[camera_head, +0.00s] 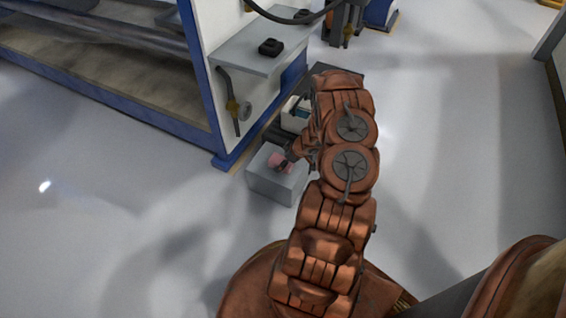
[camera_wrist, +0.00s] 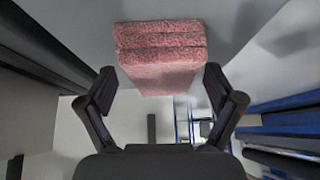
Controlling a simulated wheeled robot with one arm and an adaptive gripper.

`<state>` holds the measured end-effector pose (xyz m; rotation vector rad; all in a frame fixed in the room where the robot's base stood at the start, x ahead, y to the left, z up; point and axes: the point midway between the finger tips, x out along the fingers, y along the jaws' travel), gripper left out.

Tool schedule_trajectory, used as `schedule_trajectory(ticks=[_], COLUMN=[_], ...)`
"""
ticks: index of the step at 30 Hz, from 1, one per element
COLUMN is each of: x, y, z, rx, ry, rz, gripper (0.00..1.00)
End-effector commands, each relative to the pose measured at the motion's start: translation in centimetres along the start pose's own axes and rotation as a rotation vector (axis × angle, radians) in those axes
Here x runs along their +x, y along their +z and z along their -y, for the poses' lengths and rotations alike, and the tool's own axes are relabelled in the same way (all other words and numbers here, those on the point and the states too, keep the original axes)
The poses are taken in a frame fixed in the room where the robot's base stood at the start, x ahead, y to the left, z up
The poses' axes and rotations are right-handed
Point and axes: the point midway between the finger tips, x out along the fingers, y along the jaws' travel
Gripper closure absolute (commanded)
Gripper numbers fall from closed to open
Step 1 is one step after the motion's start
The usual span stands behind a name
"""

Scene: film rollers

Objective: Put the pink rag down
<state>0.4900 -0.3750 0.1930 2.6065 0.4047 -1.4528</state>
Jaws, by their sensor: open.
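The pink rag (camera_head: 276,158) lies on top of a light grey box-shaped stand (camera_head: 272,184), partly hidden by my gripper. In the wrist view the rag (camera_wrist: 160,42) is a folded, fuzzy block at the top middle, resting against the grey surface (camera_wrist: 236,14). My gripper (camera_head: 287,162) is at the stand's top, close by the rag. In the wrist view my gripper (camera_wrist: 160,90) is open, one finger on each side of the rag's near end, with a narrow gap visible on both sides.
A white container (camera_head: 295,114) stands just behind the stand, partly hidden by my arm. The floor (camera_head: 110,220) at left is clear.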

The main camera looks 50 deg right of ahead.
Motion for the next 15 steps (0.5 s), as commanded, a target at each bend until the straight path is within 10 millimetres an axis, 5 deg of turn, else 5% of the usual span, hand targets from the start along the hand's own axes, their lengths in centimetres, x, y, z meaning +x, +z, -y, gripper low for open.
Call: schedule_trajectory(ticks=[15], x=[-9.4], y=[-0.2], z=[-0.1], rx=[0.0], ry=[0.003], rz=[0.002], gripper=[0.08])
